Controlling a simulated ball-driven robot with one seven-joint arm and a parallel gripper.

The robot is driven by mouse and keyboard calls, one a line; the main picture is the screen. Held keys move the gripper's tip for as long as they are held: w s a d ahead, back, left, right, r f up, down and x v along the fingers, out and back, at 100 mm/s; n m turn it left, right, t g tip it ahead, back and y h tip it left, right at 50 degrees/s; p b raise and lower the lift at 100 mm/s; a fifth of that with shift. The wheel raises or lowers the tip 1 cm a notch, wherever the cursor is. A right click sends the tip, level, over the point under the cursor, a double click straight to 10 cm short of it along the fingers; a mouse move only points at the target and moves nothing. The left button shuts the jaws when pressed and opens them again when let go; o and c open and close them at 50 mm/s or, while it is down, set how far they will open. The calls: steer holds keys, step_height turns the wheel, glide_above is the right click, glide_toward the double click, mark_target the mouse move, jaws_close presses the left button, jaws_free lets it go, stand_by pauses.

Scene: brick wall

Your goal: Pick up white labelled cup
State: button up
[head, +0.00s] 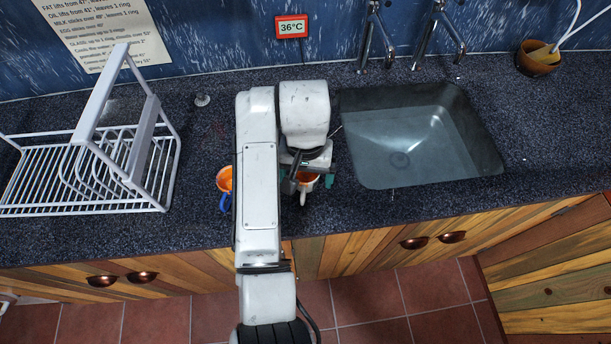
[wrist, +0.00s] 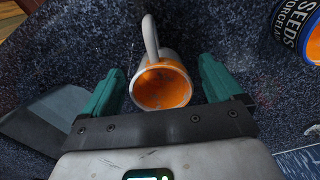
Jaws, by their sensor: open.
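A white cup (wrist: 149,60) with an orange inside stands between my gripper's teal fingers in the wrist view, its handle pointing away. I cannot see a label on it. In the head view, the white cup (head: 303,198) is mostly hidden under my arm at the counter's front, left of the sink. My gripper (wrist: 160,78) is open, with one finger on each side of the cup and a gap visible at the sides. A blue cup (wrist: 289,27) with printed lettering and an orange inside stands apart at the upper right of the wrist view; it also shows in the head view (head: 225,203).
The sink (head: 400,160) lies right of the white cup, with taps (head: 430,35) behind it. A white dish rack (head: 130,170) stands at the left. A brown bowl (head: 537,64) sits at the back right. The counter's front edge is close to both cups.

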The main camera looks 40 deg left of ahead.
steer(key=shift+f, duration=0.3)
steer(key=shift+c, duration=0.3)
steer(key=c, duration=1)
